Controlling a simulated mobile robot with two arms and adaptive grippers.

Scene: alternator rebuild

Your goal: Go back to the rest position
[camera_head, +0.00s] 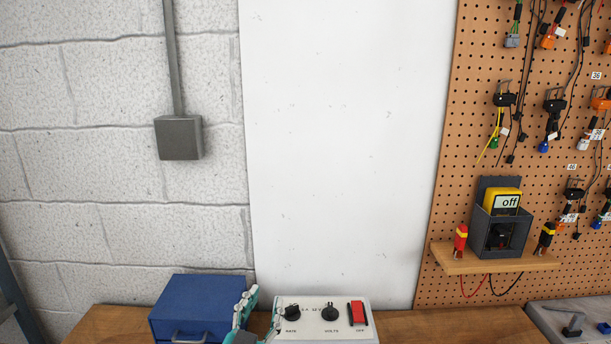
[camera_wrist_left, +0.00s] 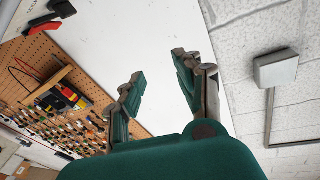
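My left gripper (camera_head: 258,318) comes up at the bottom edge of the head view, between the blue box and the white control box. Its green fingers stand in front of the left end of the control box. In the left wrist view, the left gripper (camera_wrist_left: 160,88) has its two fingers spread wide with nothing between them. It faces the white wall panel (camera_wrist_left: 130,40). My right gripper is in neither view.
A blue box (camera_head: 200,300) and a white control box (camera_head: 322,328) with knobs and a red switch stand on the wooden bench (camera_head: 455,325). A pegboard (camera_head: 440,220) with hanging connectors and a small shelf (camera_head: 480,262) holding a meter (camera_head: 506,200) is at right. A grey tray (camera_head: 545,318) lies at far right.

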